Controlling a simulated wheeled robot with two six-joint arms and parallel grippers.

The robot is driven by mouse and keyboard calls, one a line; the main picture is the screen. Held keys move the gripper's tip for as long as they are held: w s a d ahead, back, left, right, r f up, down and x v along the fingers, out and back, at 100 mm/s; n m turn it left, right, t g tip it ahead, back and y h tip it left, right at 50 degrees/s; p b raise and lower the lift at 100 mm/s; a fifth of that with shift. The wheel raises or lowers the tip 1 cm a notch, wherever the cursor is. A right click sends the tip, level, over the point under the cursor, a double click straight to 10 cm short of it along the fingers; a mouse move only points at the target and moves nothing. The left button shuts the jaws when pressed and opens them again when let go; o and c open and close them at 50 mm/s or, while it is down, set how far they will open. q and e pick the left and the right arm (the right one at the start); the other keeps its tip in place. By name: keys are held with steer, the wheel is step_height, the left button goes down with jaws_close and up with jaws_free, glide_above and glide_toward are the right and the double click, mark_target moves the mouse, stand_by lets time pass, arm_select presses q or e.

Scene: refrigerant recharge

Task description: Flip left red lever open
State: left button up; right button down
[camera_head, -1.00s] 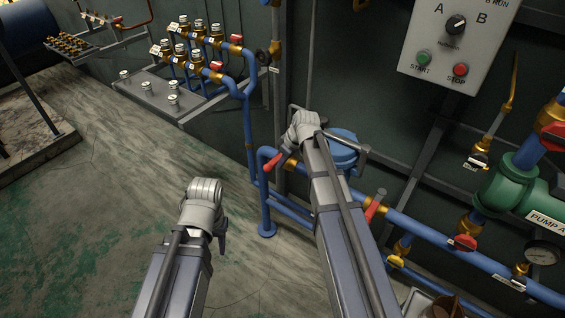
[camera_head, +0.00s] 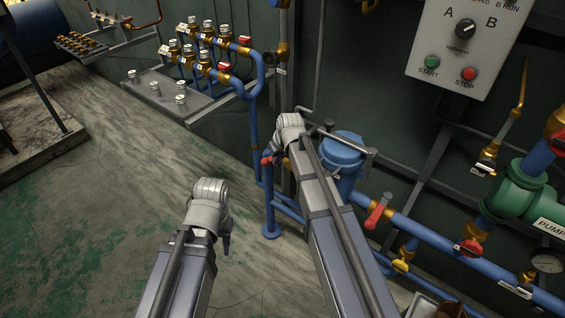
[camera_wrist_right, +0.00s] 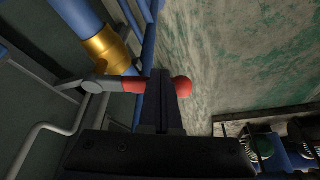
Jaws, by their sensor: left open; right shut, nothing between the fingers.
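The left red lever shows in part beside my right gripper in the head view (camera_head: 266,160); the arm hides the rest. In the right wrist view, the lever's red grip (camera_wrist_right: 134,86) runs behind my right gripper's fingers (camera_wrist_right: 162,98), and its red round end (camera_wrist_right: 183,87) shows on the other side. Its grey stem joins a brass valve on a blue pipe. My right gripper (camera_head: 273,158) is shut with nothing held, close against the lever; whether it touches is unclear. My left gripper (camera_head: 226,238) is open and empty, low over the floor.
A blue canister (camera_head: 343,150) stands right behind my right arm. Another red lever (camera_head: 377,212) sits on the blue pipe to the right. A grey shelf (camera_head: 165,100) with valves is at the back left. The floor (camera_head: 110,200) at left is clear.

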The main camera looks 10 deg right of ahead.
steer(key=w+m, duration=0.1)
steer(key=w+a+m+h, duration=0.1)
steer(key=w+m, duration=0.1)
steer(key=shift+w+a+m, duration=0.25)
steer(key=shift+a+m, duration=0.05)
steer(key=shift+m, duration=0.1)
steer(key=w+d+m+g+h, duration=0.1)
steer(key=w+m+h, duration=0.2)
steer(key=w+m, duration=0.4)
steer(key=shift+w+d+m, duration=0.2)
steer(key=shift+w+m, duration=0.15)
steer(key=shift+m, duration=0.35)
steer(key=shift+w, duration=0.1)
arm_select(q)
steer(key=shift+r, duration=0.1)
arm_select(e)
steer(key=shift+r, duration=0.1)
